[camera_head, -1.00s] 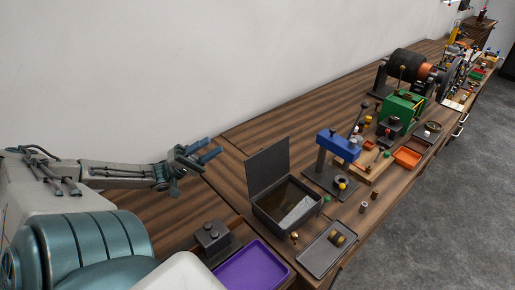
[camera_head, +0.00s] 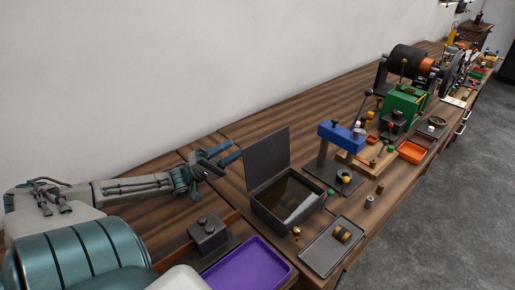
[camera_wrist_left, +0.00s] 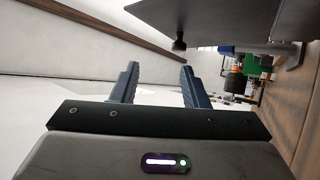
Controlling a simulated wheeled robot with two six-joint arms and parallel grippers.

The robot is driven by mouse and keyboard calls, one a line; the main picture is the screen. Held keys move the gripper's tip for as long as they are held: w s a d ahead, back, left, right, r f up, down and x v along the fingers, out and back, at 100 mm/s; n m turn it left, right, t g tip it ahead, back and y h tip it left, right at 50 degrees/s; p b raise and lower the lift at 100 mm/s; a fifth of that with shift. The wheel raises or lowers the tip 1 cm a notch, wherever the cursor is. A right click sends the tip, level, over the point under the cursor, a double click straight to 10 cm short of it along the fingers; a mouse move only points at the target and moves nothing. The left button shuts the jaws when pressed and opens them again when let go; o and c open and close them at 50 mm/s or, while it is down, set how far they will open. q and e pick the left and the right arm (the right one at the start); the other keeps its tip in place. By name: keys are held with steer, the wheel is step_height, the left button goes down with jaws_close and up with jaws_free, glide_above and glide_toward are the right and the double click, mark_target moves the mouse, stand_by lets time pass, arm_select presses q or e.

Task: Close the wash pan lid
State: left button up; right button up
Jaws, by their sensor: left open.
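The dark grey wash pan (camera_head: 290,208) sits on the wooden bench with liquid inside. Its lid (camera_head: 268,160) stands up, open, hinged at the pan's left-back side. My left gripper (camera_head: 228,155) is open and empty, just left of the upright lid and apart from it. In the left wrist view its two blue fingers (camera_wrist_left: 158,82) are spread with nothing between them, and the grey lid (camera_wrist_left: 225,22) shows above and to the right. My right gripper is not in view.
A purple tray (camera_head: 248,268), a grey block with knobs (camera_head: 208,232) and a grey tray (camera_head: 318,262) lie near the pan. A blue press (camera_head: 340,134) stands to its right. The bench behind the lid is clear up to the wall.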

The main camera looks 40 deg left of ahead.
mark_target(258, 145)
arm_select(q)
steer(key=w+d, duration=0.2)
steer(key=w+d+r, duration=0.1)
steer(key=w+d, duration=0.1)
steer(key=w, duration=0.1)
steer(key=shift+w+d+r, duration=0.1)
steer(key=shift+d+r, duration=0.05)
steer(key=shift+d, duration=0.2)
steer(key=shift+w+d+r, duration=0.25)
steer(key=shift+d, duration=0.05)
jaws_close()
